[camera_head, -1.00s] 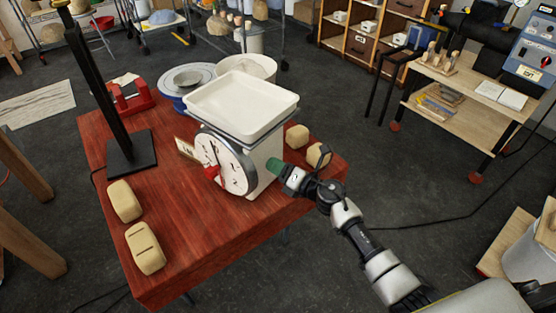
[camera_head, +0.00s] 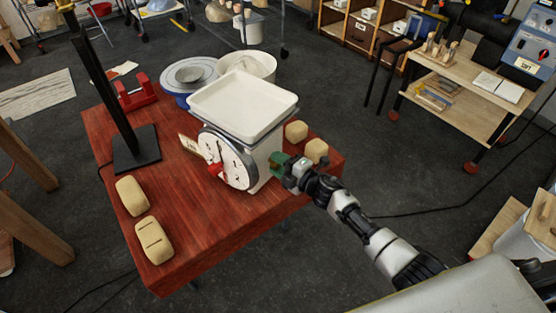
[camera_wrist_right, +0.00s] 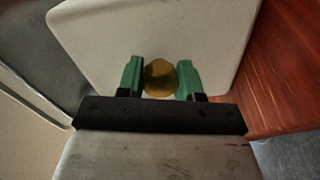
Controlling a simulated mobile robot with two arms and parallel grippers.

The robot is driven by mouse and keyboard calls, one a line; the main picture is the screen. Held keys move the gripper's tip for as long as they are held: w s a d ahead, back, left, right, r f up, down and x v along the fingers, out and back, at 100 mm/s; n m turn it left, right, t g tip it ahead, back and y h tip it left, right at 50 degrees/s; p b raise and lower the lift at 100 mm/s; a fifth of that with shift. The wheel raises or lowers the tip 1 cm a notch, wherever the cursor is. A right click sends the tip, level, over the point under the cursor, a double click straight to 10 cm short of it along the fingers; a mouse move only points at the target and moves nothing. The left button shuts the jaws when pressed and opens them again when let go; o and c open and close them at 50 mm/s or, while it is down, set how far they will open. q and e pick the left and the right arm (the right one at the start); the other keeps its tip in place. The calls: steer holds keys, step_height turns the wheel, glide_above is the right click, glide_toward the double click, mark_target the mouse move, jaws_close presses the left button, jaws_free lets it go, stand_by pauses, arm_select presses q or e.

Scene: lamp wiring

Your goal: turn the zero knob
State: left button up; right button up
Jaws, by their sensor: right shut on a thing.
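The scale (camera_head: 241,178) stands on the red wooden table, with a white tray (camera_head: 243,103) on top and a round white dial (camera_head: 228,160) with a red pointer on its front. The zero knob (camera_wrist_right: 159,78) is a brass-coloured faceted knob on the scale's pale side panel (camera_wrist_right: 100,35). My right gripper (camera_wrist_right: 160,80) has green fingers on both sides of the knob, shut on it. In the head view my right gripper (camera_head: 277,166) is at the scale's right side, and its fingers mostly hide the knob there. My left gripper is not in view.
Two tan blocks (camera_head: 297,131) stand behind the right gripper, close to it. Two more tan blocks (camera_head: 154,240) lie at the table's left front. The table's front middle (camera_head: 205,235) is clear.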

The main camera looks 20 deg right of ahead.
steer(key=shift+m+p, duration=0.35)
steer(key=shift+m, duration=0.65)
steer(key=shift+f, duration=0.1)
steer(key=o, duration=0.9)
steer(key=shift+b+v, duration=0.8)
steer(key=shift+v, duration=4.6)
